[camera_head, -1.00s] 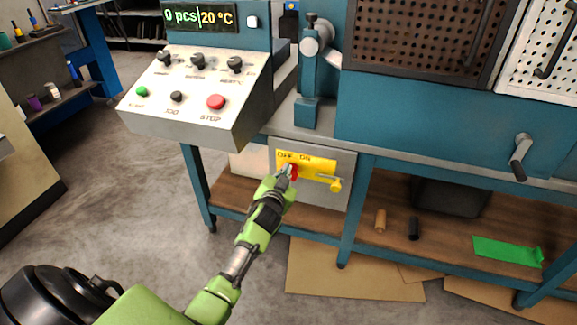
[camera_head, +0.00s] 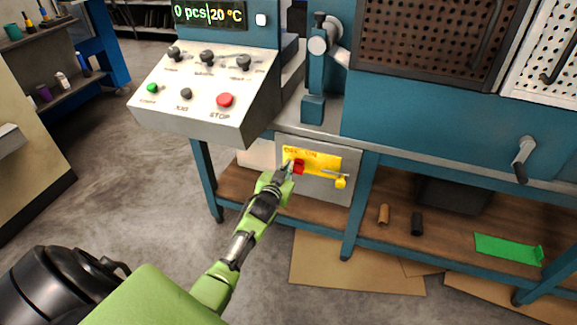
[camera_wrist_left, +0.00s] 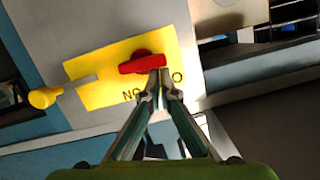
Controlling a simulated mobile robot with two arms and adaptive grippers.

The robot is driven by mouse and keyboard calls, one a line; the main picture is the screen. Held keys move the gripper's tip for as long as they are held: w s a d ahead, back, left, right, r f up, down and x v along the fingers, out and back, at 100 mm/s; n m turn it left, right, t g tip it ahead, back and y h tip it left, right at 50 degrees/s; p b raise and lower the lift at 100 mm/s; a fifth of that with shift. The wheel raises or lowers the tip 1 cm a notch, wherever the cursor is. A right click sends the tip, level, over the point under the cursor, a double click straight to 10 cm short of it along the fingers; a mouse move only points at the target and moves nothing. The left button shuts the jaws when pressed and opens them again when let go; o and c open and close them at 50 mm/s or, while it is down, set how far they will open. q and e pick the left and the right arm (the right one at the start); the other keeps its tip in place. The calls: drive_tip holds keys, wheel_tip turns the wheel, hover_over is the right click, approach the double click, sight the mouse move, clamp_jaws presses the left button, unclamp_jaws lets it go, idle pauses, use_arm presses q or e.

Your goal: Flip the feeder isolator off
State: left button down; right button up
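The feeder isolator is a red rotary handle (camera_head: 299,166) on a yellow plate (camera_head: 325,160) marked OFF and ON, on a grey box under the bench. In the left wrist view the red handle (camera_wrist_left: 140,65) lies roughly lengthwise along the yellow plate (camera_wrist_left: 100,88), whose lettering is upside down and partly hidden. My left gripper (camera_head: 286,172) is just left of the handle in the head view. In the wrist view its fingertips (camera_wrist_left: 161,76) are together at the handle's right end; I cannot tell whether they touch it. My right gripper is not in view.
The control panel (camera_head: 200,112) with a red STOP button juts out above left. The bench's shelf (camera_head: 395,239) holds small cylinders. Floor in front of the bench is open, with cardboard (camera_head: 350,265) lying there.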

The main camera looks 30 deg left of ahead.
use_arm(q)
drive_tip(key=shift+s+f, duration=0.1)
drive_tip(key=shift+f, duration=0.05)
idle(0.3)
drive_tip(key=v, duration=1.2)
idle(0.3)
